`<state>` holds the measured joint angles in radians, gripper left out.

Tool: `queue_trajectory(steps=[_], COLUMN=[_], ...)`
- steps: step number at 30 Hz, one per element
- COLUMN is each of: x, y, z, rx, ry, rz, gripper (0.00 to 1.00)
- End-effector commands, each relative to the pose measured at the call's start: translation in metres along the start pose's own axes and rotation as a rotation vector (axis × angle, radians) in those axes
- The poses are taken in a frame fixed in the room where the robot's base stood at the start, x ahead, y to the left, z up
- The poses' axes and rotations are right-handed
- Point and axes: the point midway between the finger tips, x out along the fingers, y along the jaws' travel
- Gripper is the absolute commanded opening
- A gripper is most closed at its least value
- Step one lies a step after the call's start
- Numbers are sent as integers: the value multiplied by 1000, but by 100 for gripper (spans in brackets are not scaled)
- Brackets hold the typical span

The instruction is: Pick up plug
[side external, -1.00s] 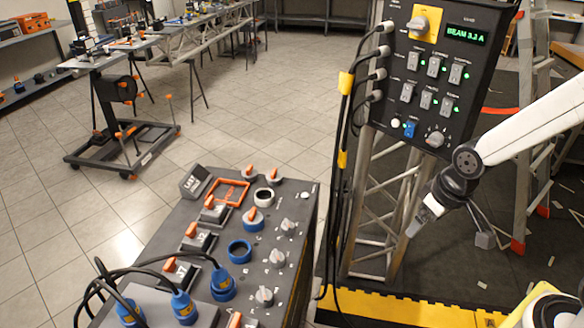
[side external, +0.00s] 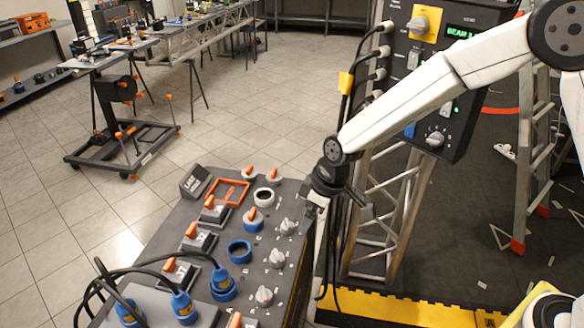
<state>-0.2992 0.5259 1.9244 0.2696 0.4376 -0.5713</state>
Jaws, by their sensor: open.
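Several blue plugs with black cables are on the grey console (side external: 160,240). One plug (side external: 222,282) stands upright in a blue socket on the console top. A second plug (side external: 183,305) and a third plug (side external: 130,314) stand at the lower left, with cables arching up from them. I cannot tell which one the task names. My gripper (side external: 312,215) points down at the console's right edge, up and to the right of the plugs. It is open, and I see nothing between its fingers. It looks apart from all plugs.
An empty blue socket ring (side external: 239,251), orange-handled switches (side external: 191,238) and grey knobs (side external: 277,258) crowd the console top. A black control panel (side external: 425,130) on a metal truss (side external: 385,215) stands behind my arm. Black cables hang beside the truss.

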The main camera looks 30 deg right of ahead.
Motion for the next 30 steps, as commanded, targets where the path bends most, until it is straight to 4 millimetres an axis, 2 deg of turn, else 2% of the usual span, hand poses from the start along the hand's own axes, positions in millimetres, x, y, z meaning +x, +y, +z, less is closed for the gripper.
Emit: queue_trajectory(steps=[1,6,12,15,19,30], x=[12,46,84,97,107,115], y=[-9,-42,-84,-101,-115,-120], z=[-14,-56,-93,-105,-112,-115], rx=[-50,-211,-385,-448,-497,-511], ry=[4,30,65,80,91,95], rz=[-17,-68,-124,-143,-158,-163], gripper=[98,98,98,98,98,98])
